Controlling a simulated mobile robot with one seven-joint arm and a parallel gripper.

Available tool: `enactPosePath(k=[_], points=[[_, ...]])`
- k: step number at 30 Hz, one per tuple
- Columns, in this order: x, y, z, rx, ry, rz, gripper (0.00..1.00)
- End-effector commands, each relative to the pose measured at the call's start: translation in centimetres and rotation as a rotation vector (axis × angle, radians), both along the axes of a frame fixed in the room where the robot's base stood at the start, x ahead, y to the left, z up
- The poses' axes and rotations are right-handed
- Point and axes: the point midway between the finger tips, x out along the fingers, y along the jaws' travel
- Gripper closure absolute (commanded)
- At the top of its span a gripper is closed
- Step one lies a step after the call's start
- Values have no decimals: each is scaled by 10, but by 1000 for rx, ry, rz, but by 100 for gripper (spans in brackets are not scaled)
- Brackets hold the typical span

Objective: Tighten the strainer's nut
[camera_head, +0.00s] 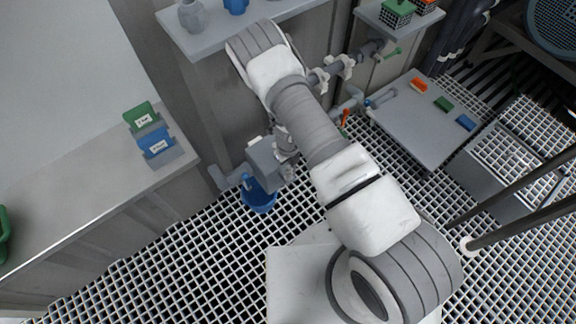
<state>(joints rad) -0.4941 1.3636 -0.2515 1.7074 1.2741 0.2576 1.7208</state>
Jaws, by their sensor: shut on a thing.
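The grey body of my gripper (268,160) shows left of my forearm, low over the grated floor beside the pipe run. Its fingertips are hard to make out and are partly hidden by the hand. My gripper is shut on a part of the pipe fitting there, which I take to be the strainer's nut; the nut itself is not clearly visible. A grey pipe end (230,178) sticks out to the left of the hand.
A grey bench (70,190) at left holds green (140,116) and blue (154,142) labelled holders. Pipes with valves (340,68) run behind my arm. A low grey table (405,130) at right bears orange, green and blue blocks. Dark rails (520,220) cross the right. Grating is open at lower left.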

Motion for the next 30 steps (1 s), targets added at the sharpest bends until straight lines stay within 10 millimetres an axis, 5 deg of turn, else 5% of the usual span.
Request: enactPosePath(k=[15,16,20,30], points=[[0,0,0,1,-1,-22,100],[0,0,0,1,-1,-22,59],[0,0,0,0,0,-21,36],[0,0,2,0,0,-19,32]])
